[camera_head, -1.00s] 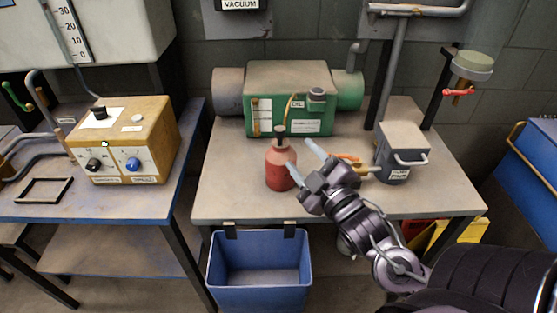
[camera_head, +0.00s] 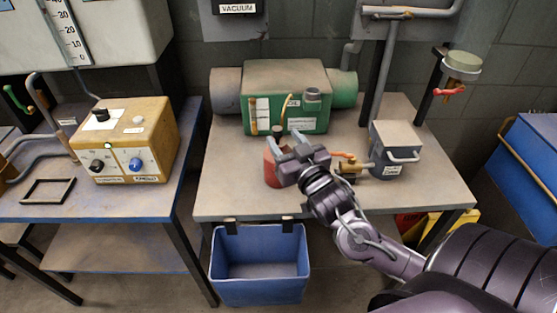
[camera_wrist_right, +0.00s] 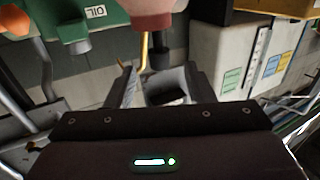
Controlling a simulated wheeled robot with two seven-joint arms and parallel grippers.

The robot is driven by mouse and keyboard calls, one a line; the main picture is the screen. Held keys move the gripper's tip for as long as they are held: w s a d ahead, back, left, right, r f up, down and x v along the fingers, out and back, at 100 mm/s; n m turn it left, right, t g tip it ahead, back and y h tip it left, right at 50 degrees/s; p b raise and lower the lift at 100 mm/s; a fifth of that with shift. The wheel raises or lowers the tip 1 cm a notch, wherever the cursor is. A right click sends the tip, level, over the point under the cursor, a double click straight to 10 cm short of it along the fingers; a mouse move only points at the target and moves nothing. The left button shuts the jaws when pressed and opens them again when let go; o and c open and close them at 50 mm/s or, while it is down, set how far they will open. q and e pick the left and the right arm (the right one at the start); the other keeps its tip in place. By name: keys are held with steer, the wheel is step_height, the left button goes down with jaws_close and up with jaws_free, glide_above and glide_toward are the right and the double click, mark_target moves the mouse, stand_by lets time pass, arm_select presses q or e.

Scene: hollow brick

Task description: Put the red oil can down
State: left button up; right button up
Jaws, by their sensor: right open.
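The red oil can (camera_head: 272,176) stands upright on the middle workbench (camera_head: 232,201), in front of the green oil tank. My right gripper (camera_head: 270,136) is open, and its fingers and palm overlap the can's top and right side in the head view. In the right wrist view the can (camera_wrist_right: 150,12) shows pale red at the top edge, inverted, with its dark cap (camera_wrist_right: 160,55) toward the open fingers (camera_wrist_right: 163,85). No finger is clearly closed on it. I cannot tell whether a finger touches it. My left gripper is not in view.
The green tank (camera_head: 288,82) stands behind the can. A grey box (camera_head: 396,148) and a small brass fitting (camera_head: 349,170) are to the right. A blue bin (camera_head: 259,270) hangs at the front edge. The bench's left front is clear.

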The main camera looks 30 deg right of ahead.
steer(key=shift+w+d, duration=0.15)
steer(key=shift+w, duration=1)
jaws_close()
